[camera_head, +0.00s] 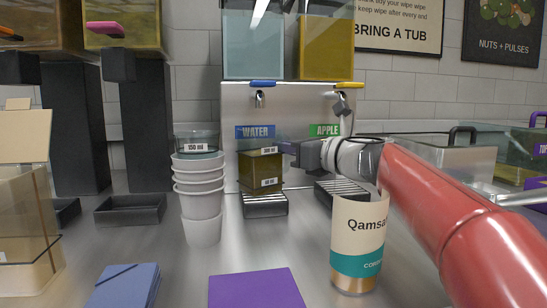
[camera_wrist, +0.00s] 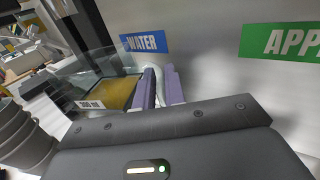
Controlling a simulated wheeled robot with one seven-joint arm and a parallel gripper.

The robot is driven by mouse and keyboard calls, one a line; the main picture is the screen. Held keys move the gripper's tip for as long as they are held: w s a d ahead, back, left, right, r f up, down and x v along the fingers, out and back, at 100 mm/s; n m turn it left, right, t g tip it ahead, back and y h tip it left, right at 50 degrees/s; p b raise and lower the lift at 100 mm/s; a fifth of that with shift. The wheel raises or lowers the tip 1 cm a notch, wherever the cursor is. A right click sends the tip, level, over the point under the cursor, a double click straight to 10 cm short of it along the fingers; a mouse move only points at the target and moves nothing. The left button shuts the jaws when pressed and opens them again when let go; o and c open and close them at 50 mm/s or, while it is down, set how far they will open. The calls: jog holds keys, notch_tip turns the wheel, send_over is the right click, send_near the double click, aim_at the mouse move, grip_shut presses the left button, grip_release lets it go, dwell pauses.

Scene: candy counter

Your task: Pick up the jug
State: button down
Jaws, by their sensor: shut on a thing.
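The jug (camera_head: 261,171) is a small square see-through container with an amber look and white volume labels. It is upright below the blue WATER sign, over the left drip tray (camera_head: 264,206). Whether it touches the tray is hard to tell. In the wrist view the jug (camera_wrist: 104,73) shows its open top and one label. My gripper (camera_head: 290,147) comes from the right and is shut on the jug's right side. In the wrist view my gripper's two purple-grey fingers (camera_wrist: 160,86) are close together there; the exact part between them is mostly hidden.
A stack of white cups (camera_head: 202,205) stands left of the jug. A labelled Qamsa tub (camera_head: 356,250) stands at the front right. Taps (camera_head: 259,99) hang above. Purple (camera_head: 256,289) and blue (camera_head: 124,286) flat items lie in front. A second drip tray (camera_head: 340,192) is at right.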

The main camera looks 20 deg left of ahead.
jog(key=shift+r, duration=0.25)
jog(key=shift+r+p, duration=0.35)
jog(key=shift+r, duration=0.25)
jog(key=b+v, duration=0.1)
jog(key=v, duration=1.7)
jog(key=shift+b, duration=0.35)
jog(key=shift+d, duration=0.1)
